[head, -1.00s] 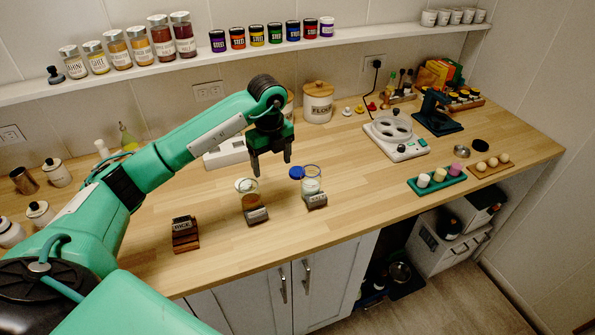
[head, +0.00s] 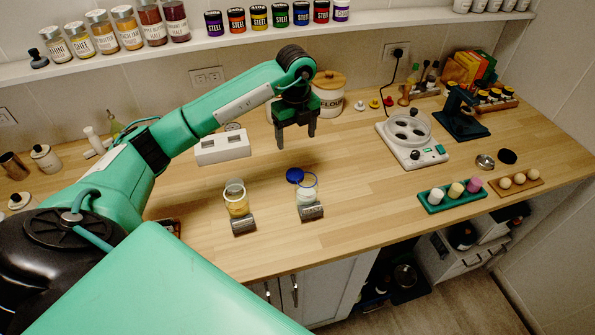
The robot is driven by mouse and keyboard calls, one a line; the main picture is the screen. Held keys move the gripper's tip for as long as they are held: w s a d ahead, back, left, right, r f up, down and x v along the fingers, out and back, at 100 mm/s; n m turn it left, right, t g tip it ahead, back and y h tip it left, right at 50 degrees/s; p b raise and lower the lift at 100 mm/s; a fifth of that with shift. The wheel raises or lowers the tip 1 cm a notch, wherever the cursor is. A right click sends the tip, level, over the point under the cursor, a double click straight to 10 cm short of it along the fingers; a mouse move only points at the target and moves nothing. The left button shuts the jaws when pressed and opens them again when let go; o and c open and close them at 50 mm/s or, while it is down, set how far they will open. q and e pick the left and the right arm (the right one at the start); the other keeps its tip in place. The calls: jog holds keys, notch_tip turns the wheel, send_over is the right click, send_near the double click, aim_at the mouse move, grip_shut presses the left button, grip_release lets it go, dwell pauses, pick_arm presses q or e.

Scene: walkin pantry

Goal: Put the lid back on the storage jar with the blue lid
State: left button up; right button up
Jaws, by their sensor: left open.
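The blue lid (head: 294,175) lies on the wooden counter, just behind and left of an open glass jar (head: 307,189) with pale contents. A dark label holder (head: 311,211) stands in front of that jar. A second glass jar (head: 236,199) with yellowish-brown contents stands to its left; a pale disc shows at its top, but I cannot tell whether it is a lid on the jar or behind it. My left gripper (head: 296,143) is open and empty, fingers pointing down, above and behind the blue lid. My right gripper is not in view.
A white block with sockets (head: 222,148) and a flour canister (head: 328,95) stand behind. A white appliance (head: 411,138) and a green tray (head: 452,194) are on the right. Bare counter lies between the jars and the appliance. A shelf of jars (head: 200,45) runs along the wall.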

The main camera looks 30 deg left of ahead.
pick_arm(q)
jog(key=p, duration=0.2)
send_over(296, 174)
notch_tip(296, 174, down, 8)
jog(key=shift+r, duration=0.1)
jog(key=shift+d+f, duration=0.1)
jog(key=shift+f, duration=0.2)
jog(key=shift+w+f, duration=0.15)
jog(key=shift+f, duration=0.05)
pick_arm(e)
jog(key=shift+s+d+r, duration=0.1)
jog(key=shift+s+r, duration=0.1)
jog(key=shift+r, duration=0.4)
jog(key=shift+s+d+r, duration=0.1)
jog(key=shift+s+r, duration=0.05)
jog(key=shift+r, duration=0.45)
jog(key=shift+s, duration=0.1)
